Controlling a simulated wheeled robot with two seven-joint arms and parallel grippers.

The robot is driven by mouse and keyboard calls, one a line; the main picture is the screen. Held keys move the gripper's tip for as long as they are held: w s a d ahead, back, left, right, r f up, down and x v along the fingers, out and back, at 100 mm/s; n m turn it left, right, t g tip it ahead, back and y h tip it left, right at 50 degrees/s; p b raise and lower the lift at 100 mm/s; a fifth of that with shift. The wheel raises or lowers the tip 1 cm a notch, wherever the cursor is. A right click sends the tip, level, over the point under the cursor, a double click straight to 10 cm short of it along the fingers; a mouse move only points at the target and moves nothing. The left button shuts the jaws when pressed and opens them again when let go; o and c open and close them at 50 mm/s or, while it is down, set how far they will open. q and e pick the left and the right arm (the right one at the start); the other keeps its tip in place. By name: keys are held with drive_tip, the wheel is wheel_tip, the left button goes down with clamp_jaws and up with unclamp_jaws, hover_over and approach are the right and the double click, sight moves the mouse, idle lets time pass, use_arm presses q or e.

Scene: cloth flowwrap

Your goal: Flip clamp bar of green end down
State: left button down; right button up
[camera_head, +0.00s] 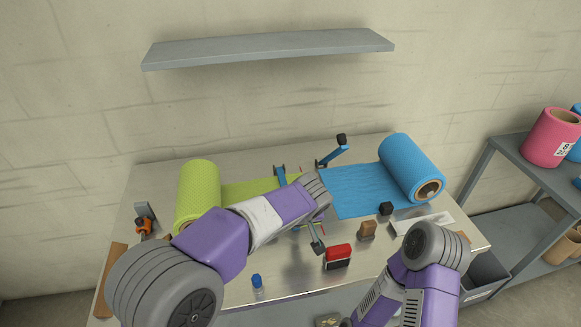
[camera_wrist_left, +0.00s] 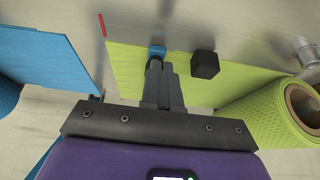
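The green cloth end (camera_head: 245,188) runs from the green roll (camera_head: 198,190) toward the table's middle; its sheet also fills the middle and right of the left wrist view (camera_wrist_left: 235,82). A blue clamp piece (camera_head: 280,174) stands at the back of the green end; the rest is hidden behind my left arm. In the left wrist view, my left gripper (camera_wrist_left: 157,68) has its fingers together over the green sheet, with a small blue piece (camera_wrist_left: 156,50) at their tips. I cannot tell whether it is gripped. My right gripper is out of view.
A second blue clamp arm with a black knob (camera_head: 341,140) is raised behind the blue cloth (camera_head: 355,190). A black block (camera_wrist_left: 205,65) is beside my left fingers. A red-and-black item (camera_head: 338,256), wooden block (camera_head: 367,230) and blue-capped bottle (camera_head: 257,281) stand in front.

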use_arm(q)
drive_tip(key=s+p+v, duration=0.1)
drive_tip(key=p+v, duration=0.2)
drive_tip(key=v, duration=1)
drive_tip(key=shift+s+d+f+p, duration=0.2)
drive_tip(key=shift+f+p, duration=0.2)
